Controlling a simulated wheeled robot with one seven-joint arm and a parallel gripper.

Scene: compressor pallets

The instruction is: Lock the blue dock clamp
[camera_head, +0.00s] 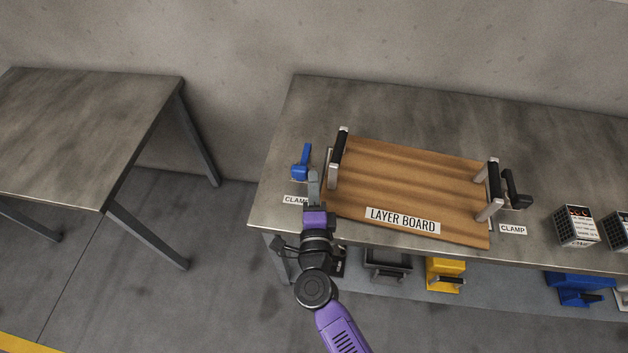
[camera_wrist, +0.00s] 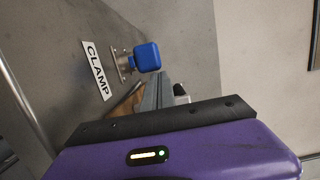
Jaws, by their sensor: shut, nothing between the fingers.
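The blue dock clamp (camera_head: 301,163) stands at the left end of the table, beside the layer board (camera_head: 380,162). In the head view its blue handle points up. In the wrist view the clamp's blue end (camera_wrist: 147,57) shows on a metal mount beside the "CLAMP" label (camera_wrist: 97,71). My gripper (camera_head: 314,178) is shut and empty, just right of the clamp and close to the board's left handle. In the wrist view the fingers (camera_wrist: 158,92) sit just below the blue end; I cannot tell whether they touch it.
A black clamp (camera_head: 516,188) stands at the board's right end. Box-like parts (camera_head: 575,226) sit at the table's right. Grey, yellow (camera_head: 445,272) and blue items lie on the shelf below. An empty table (camera_head: 85,125) stands at left, with floor between.

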